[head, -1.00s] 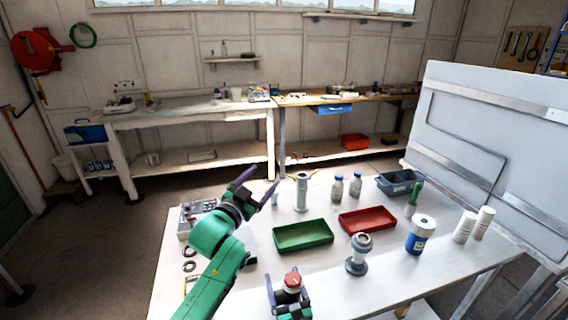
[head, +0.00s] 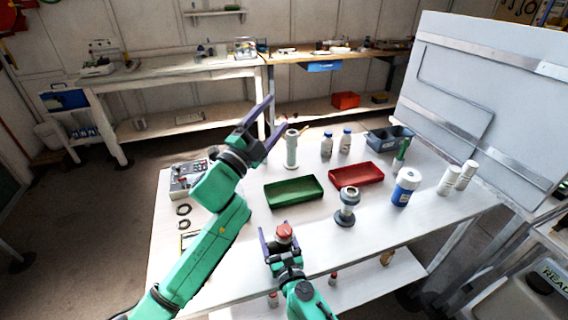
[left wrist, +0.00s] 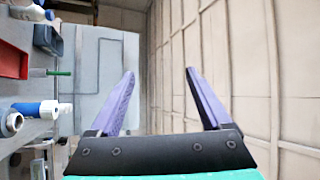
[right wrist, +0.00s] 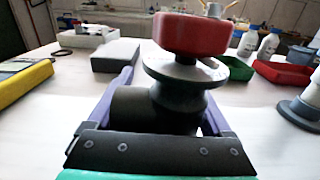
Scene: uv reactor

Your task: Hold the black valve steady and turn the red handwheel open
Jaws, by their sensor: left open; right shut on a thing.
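The black valve (right wrist: 150,108) sits between the fingers of my right gripper (right wrist: 165,105), which is shut on it. The red handwheel (right wrist: 190,34) is on top of the valve, above a grey flange. In the head view the red handwheel (head: 284,230) is near the table's front edge, with my right gripper (head: 278,243) around the valve below it. My left gripper (head: 262,128) is raised over the back left of the table, open and empty; the left wrist view shows nothing between its fingers (left wrist: 160,95).
The white table (head: 240,270) carries a green tray (head: 294,192), a red tray (head: 356,174), a grey flanged fitting (head: 347,206), bottles and a blue-and-white container (head: 405,187). A grey panel (head: 480,90) stands at the right. A control box (head: 188,178) lies at the left.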

